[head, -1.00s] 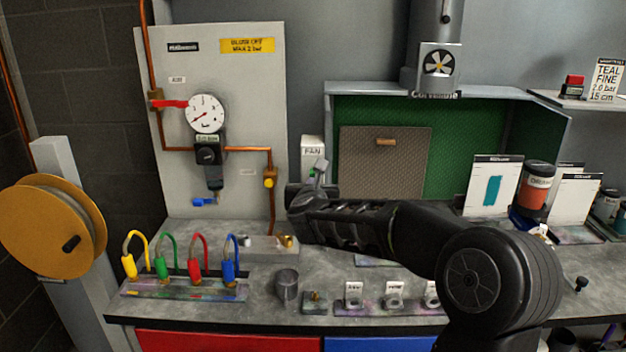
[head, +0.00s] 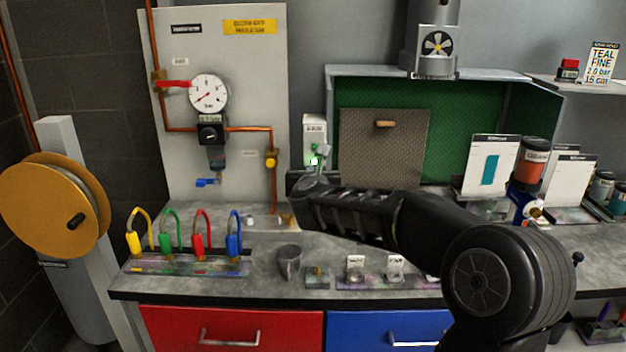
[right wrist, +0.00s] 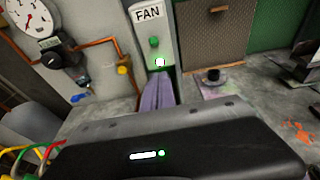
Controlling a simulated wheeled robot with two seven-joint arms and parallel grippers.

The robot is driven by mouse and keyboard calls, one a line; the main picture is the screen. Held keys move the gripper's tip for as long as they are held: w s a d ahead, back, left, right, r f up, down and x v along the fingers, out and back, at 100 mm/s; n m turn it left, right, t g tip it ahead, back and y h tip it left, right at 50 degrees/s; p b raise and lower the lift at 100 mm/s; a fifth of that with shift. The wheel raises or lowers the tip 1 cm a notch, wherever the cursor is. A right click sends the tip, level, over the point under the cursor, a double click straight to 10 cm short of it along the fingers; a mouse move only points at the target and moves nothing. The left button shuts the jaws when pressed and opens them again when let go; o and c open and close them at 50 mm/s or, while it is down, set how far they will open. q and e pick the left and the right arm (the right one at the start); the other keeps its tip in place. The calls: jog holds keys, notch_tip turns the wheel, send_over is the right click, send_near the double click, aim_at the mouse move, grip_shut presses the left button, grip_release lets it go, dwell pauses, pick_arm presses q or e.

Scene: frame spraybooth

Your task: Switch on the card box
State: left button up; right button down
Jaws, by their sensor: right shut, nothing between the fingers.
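The box with the FAN card (head: 314,128) is a narrow pale box on the back wall, right of the gauge panel. In the right wrist view the FAN box (right wrist: 150,22) shows a green button (right wrist: 154,42) and a bright white lamp (right wrist: 160,62) glowing below it. The lamp also glows in the head view (head: 314,161). My right gripper (right wrist: 159,78) is shut and empty, its fingertips just below the lamp. In the head view my right gripper (head: 321,153) is in front of the box's lower part. Whether it touches the box I cannot tell. My left gripper is not in view.
A gauge panel (head: 256,85) with copper pipes stands left of the box. A green-lined booth (head: 468,117) is to the right, with a fan unit (head: 437,43) above. Coloured hose couplers (head: 167,255) and a grey cup (head: 289,262) stand on the bench.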

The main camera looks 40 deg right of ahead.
jog(key=s+a+r, duration=0.2)
jog(key=s+r, duration=0.2)
jog(key=r, duration=0.1)
jog(key=shift+a+r, duration=0.25)
dwell(0.4)
